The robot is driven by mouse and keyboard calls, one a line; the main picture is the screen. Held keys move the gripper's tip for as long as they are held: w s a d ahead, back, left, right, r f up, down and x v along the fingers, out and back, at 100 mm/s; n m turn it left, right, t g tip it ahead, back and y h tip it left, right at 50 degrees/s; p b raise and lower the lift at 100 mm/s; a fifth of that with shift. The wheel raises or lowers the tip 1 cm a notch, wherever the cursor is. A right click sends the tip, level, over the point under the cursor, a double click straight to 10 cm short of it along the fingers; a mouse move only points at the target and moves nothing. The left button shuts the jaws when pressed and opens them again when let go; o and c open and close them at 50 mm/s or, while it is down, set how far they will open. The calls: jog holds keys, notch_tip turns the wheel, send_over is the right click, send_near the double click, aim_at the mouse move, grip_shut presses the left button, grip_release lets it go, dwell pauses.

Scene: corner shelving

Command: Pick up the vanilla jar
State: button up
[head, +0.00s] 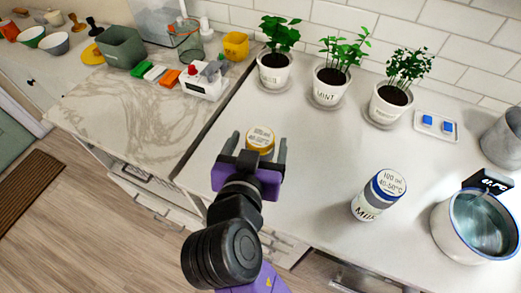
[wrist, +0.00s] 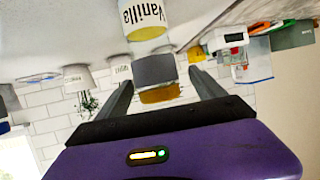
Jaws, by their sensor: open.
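My gripper (head: 252,145) is open, with one finger on each side of the jar in the head view. In the wrist view the jar stands between and beyond the fingertips (wrist: 160,84). I cannot tell whether either finger touches it.
A milk jar (head: 378,195) with a blue rim stands to the right, near a pot of water (head: 475,225). Potted herbs, including mint (head: 328,88), line the wall. Counter between the jars is clear.

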jog(key=shift+p+x, duration=0.35)
jog(key=shift+x, duration=1.6)
jog(key=shift+d+r, duration=0.15)
jog(key=c, duration=1.6)
grip_shut()
jog(key=shift+r, duration=0.1)
